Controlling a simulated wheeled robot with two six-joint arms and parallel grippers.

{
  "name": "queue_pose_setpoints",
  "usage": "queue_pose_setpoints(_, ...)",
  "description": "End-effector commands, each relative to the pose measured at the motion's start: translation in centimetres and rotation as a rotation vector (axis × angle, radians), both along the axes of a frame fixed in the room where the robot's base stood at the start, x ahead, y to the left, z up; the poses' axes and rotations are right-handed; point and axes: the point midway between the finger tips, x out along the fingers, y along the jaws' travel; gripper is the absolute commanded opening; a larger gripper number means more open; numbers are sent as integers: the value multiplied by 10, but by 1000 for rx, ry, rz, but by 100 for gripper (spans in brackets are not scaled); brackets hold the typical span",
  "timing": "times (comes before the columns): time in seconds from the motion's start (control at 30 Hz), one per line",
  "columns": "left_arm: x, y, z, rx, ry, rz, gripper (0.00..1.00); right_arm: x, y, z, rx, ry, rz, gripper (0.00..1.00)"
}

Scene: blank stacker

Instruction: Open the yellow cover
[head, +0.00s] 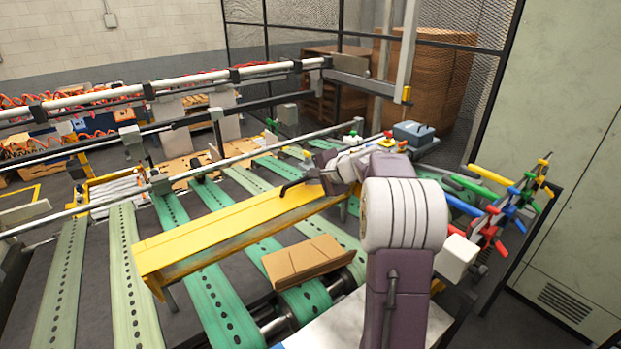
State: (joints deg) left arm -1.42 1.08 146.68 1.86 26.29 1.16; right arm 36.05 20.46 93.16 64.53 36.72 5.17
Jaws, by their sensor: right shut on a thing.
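The yellow cover (220,228) is a long yellow bar that runs across the green perforated belts in the middle of the head view. Its near left end stands over the belts, and its far right end reaches my right arm. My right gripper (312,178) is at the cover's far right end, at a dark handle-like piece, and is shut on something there. My own arm hides part of this contact, so the exact grip is hard to see. My left gripper is not in view.
A brown cardboard piece (306,262) lies on the belts in front of the cover. Green belts (130,280) spread left. A rack of coloured handles (500,210) stands right. Metal rails (200,82) cross behind. Stacked cardboard (430,80) is behind the mesh fence.

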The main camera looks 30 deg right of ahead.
Motion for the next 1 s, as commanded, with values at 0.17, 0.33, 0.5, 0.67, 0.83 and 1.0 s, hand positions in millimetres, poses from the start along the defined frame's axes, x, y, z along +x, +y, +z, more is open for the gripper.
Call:
queue_pose_setpoints(0.17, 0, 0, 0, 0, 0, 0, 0, 0, 0, 1, -1, -1, 2, 27)
queue_pose_setpoints(0.33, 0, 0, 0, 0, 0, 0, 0, 0, 0, 0, 0, 0, 1, 35)
queue_pose_setpoints(0.5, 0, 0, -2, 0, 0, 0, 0, -2, 0, 1, -1, -2, 0, 35)
queue_pose_setpoints(0.67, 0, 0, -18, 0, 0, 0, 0, -27, -3, 15, -5, -5, -2, 35)
queue_pose_setpoints(0.83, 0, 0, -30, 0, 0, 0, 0, -58, -5, 36, -5, -4, -2, 35)
queue_pose_setpoints(1.0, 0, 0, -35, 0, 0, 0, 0, -74, -6, 48, -2, -1, 0, 35)
